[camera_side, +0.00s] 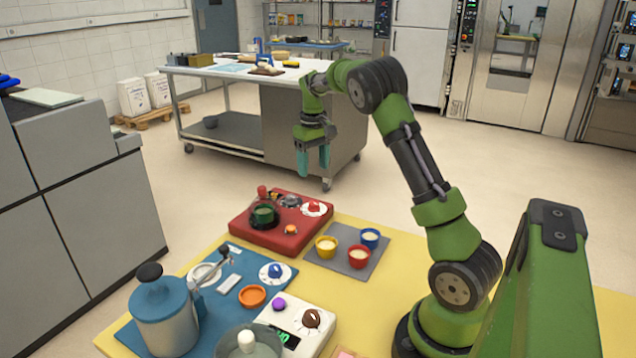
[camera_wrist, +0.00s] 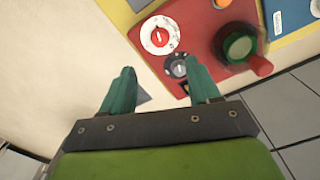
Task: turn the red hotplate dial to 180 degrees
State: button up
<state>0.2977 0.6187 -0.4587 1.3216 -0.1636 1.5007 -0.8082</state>
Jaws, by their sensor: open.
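The red hotplate (camera_side: 309,222) sits on the yellow table, left of the grey mat. Its dial (camera_side: 315,208) has a red knob on a white marked face; in the wrist view this dial (camera_wrist: 159,36) is at upper centre. A dark dial (camera_wrist: 177,66) with a grey knob is beside it, and a green pot (camera_wrist: 240,46) stands on the hotplate. My gripper (camera_side: 313,160) is open and empty, pointing down high above the table. In the wrist view its teal fingers (camera_wrist: 162,72) are apart, touching nothing. The dial's scale numbers are too small to read.
Yellow, blue and red cups stand on a grey mat (camera_side: 376,262) right of the hotplate. A blue mat (camera_side: 228,257) in front holds a blue-knobbed dial (camera_side: 275,271), an orange bowl (camera_side: 252,296) and a blue canister (camera_side: 164,317). A white scale (camera_side: 318,326) is nearby.

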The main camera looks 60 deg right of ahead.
aim_at(314, 202)
notch_tip(314, 202, down, 11)
jog(key=shift+f, duration=0.1)
dwell(0.3)
jog(key=c, duration=1)
